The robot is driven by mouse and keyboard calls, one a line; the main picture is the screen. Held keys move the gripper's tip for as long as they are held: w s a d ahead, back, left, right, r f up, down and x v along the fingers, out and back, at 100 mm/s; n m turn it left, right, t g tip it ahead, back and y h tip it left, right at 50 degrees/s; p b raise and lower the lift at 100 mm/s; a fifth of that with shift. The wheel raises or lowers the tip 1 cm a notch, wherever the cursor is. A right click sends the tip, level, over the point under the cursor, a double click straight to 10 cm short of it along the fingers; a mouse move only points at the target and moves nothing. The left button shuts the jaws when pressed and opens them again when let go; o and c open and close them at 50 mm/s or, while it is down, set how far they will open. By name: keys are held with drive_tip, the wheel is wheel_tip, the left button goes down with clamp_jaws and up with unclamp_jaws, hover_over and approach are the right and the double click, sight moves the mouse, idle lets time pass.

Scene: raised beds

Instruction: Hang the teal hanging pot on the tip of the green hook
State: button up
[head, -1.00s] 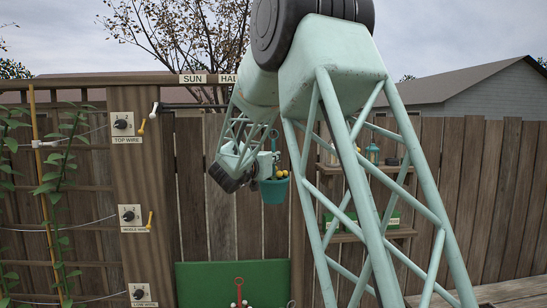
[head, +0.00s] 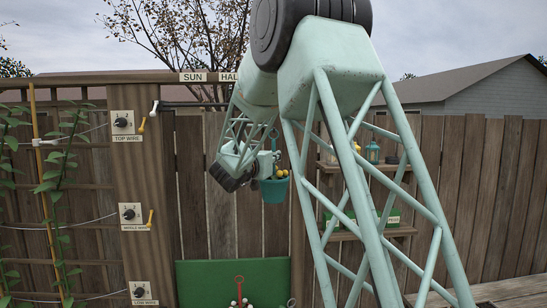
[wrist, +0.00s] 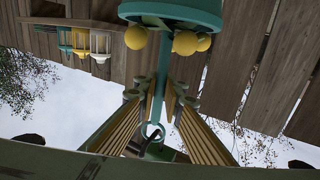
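The teal hanging pot (head: 275,190) hangs upright below my gripper (head: 262,168), clear of the fence behind it. It holds yellow round fruits or flowers. In the wrist view its teal body (wrist: 175,12) is at the top edge, and its thin teal stem (wrist: 162,70) runs down between my gripper's fingers (wrist: 160,92). The fingers are closed in on the stem, with the ring (wrist: 152,131) at the stem's end between them. A dark hook rod with a white tip (head: 155,107) projects left under the SUN sign (head: 193,77). I cannot make out a green hook; my arm covers part of the beam.
A wooden fence (head: 490,190) runs behind. Shelves with lanterns (head: 372,152) stand right of the pot, partly behind my arm. A green board (head: 215,284) is below. A post with dials (head: 123,122) and a plant trellis are at left.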

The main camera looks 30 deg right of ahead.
drive_tip(key=o, duration=0.5)
drive_tip(key=shift+s+a, duration=0.1)
drive_tip(key=v, duration=1.1)
drive_tip(key=shift+s+a, duration=0.25)
idle(0.5)
